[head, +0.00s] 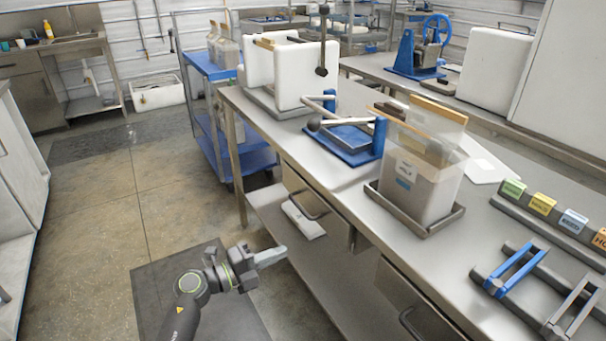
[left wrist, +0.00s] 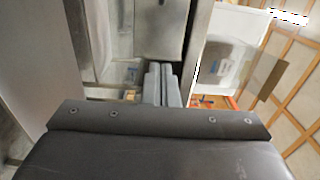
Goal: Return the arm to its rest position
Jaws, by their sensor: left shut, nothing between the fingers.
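My left gripper (head: 272,257) is shut and empty in the head view. It hangs over the floor in front of the steel bench, at about the height of the bench's drawers and apart from the bench top. In the left wrist view its two grey fingers (left wrist: 160,84) lie together with nothing between them. My left arm comes up from the bottom of the head view. My right gripper does not show in either view.
The steel bench (head: 335,183) carries a clear hopper bin (head: 412,190) in a tray, a blue press (head: 350,143) and a row of coloured labels (head: 542,203). A drawer (head: 318,203) faces my gripper. A blue cart (head: 207,112) stands beyond. The floor (head: 100,215) at left is clear.

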